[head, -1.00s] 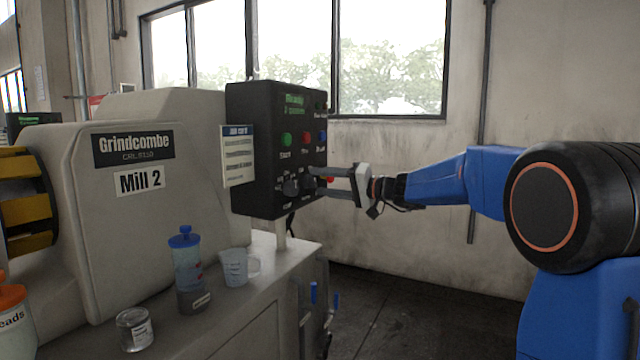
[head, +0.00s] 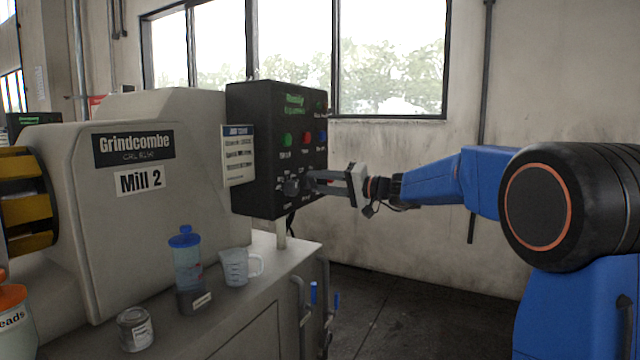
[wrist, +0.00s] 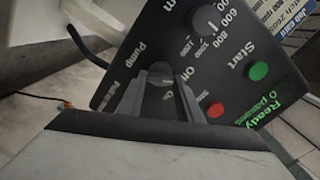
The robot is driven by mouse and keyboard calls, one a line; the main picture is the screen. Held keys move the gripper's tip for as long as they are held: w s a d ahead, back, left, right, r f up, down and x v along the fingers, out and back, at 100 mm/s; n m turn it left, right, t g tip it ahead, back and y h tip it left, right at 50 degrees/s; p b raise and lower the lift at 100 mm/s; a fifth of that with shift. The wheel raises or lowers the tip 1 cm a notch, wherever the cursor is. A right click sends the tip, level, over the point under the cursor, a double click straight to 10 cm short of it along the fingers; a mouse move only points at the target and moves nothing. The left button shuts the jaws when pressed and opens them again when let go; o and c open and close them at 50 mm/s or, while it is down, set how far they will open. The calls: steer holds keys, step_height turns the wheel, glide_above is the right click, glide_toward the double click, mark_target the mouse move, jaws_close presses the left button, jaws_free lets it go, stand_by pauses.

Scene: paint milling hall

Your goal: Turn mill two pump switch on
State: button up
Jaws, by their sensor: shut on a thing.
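The black control panel (head: 262,155) of the machine labelled Mill 2 (head: 185,215) faces right in the head view. In the wrist view, the round dark pump switch (wrist: 160,73) sits by the words Pump and ON. My gripper (head: 318,182) is at the panel's lower part, and in the wrist view its two fingers (wrist: 160,84) lie on either side of the pump switch, shut on it. The fingers hide the switch in the head view, and I cannot tell its exact setting.
A speed dial (wrist: 206,20), green Start button (wrist: 258,71) and red button (wrist: 215,110) are near my fingers. The floor right of the bench is clear.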

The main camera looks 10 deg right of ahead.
steer(key=m, duration=1.1)
steer(key=shift+f+m, duration=0.3)
stand_by(0.5)
steer(key=o, duration=1.1)
steer(key=v, duration=1.7)
steer(key=shift+s+d, duration=0.1)
steer(key=shift+d, duration=0.1)
steer(key=shift+s+a, duration=0.1)
